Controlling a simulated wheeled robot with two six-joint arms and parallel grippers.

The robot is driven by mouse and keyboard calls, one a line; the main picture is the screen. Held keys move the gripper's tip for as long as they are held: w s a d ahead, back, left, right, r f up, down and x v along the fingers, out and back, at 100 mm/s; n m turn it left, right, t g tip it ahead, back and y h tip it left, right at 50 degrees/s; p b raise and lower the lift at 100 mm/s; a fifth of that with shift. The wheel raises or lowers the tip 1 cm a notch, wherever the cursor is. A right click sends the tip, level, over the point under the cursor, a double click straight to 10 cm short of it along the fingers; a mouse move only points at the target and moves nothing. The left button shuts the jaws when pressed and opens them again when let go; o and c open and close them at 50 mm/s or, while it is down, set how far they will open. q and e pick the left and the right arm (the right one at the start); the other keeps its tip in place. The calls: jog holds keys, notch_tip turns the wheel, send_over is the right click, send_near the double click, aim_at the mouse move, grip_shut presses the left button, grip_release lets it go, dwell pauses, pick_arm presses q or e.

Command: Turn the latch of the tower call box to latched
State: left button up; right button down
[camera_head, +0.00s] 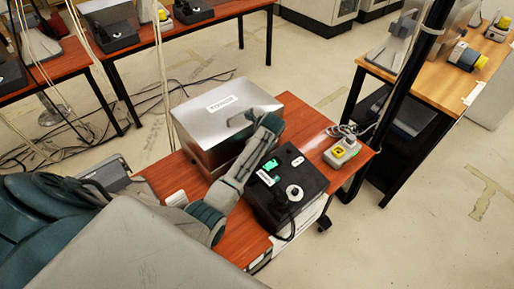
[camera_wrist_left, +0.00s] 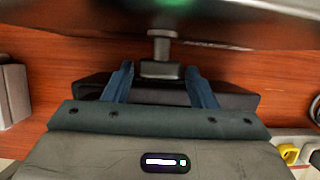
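A silver box (camera_head: 205,128) with a white label on its lid stands on the red-brown table; the label is too small to read surely. My left arm reaches over the table to the box's near right side; its fingertips are hidden in the head view. In the left wrist view my left gripper (camera_wrist_left: 161,80) is open. A short grey post with a wider block, seemingly the latch (camera_wrist_left: 160,58), stands between the two fingers, with a gap on each side. Whether it is latched cannot be told. My right gripper is not in view.
A black unit (camera_head: 292,205) with a green screen and a knob stands close beside my left forearm. A grey and yellow switch box (camera_head: 341,153) sits near the table's right end. Other tables with devices stand apart at the back and right.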

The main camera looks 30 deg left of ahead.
pick_arm(q)
jog(key=c, duration=0.6)
jog(key=t, duration=0.2)
jog(key=shift+s+a+n+t+h, duration=0.1)
jog(key=shift+s+n+t+h, duration=0.2)
jog(key=shift+h, duration=0.1)
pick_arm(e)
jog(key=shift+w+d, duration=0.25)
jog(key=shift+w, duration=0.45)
